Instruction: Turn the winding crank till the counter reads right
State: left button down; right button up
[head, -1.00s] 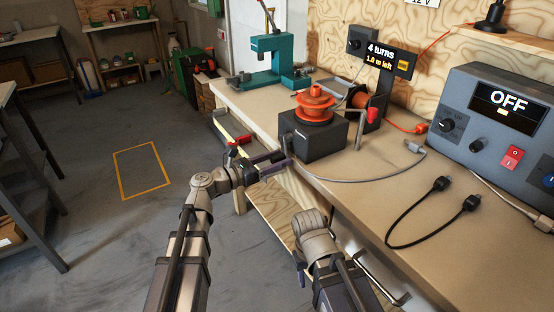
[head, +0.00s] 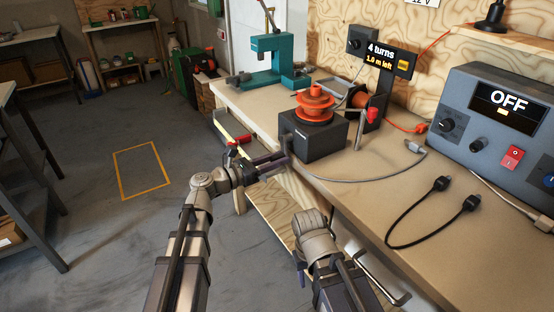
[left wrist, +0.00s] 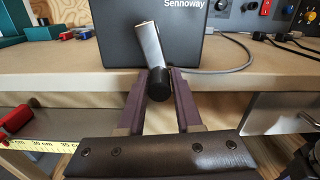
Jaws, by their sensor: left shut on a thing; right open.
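The winder is a black box (head: 318,138) with an orange spool (head: 315,104) on top, at the bench's front edge. Its crank has a silver arm (left wrist: 149,45) and a black knob (left wrist: 158,84), seen in the left wrist view. The crank arm slants down to the right, knob at the bottom. My left gripper (head: 284,163) is shut on the knob, in front of the box. The counter (head: 381,57) reads "4 turns" and "1.0 m left". My right gripper (head: 301,279) is low in front of the bench, mostly hidden by its arm, and away from the winder.
A grey power supply (head: 490,125) reading OFF stands at right. A black cable (head: 402,244) and grey cable (head: 370,181) lie on the bench (head: 455,265). A teal press (head: 272,60) stands behind. A yellow tape measure (left wrist: 42,140) is below the bench edge, at left.

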pick_arm(q)
jog(key=m, duration=0.1)
jog(key=w+m, duration=0.1)
jog(key=m, duration=0.1)
jog(key=shift+w+a, duration=0.1)
jog(key=shift+a, duration=0.3)
jog(key=shift+w+a+m, duration=0.25)
jog(key=shift+w+m, duration=0.05)
jog(key=shift+m, duration=0.7)
jog(key=shift+w+a+m, duration=0.2)
jog(key=shift+w+m, duration=0.05)
jog(key=shift+m, duration=0.75)
jog(key=c, duration=0.7)
grip_release()
jog(key=shift+o, duration=0.2)
jog(key=shift+a, duration=0.1)
jog(key=v, duration=0.7)
jog(key=shift+s+a, duration=0.25)
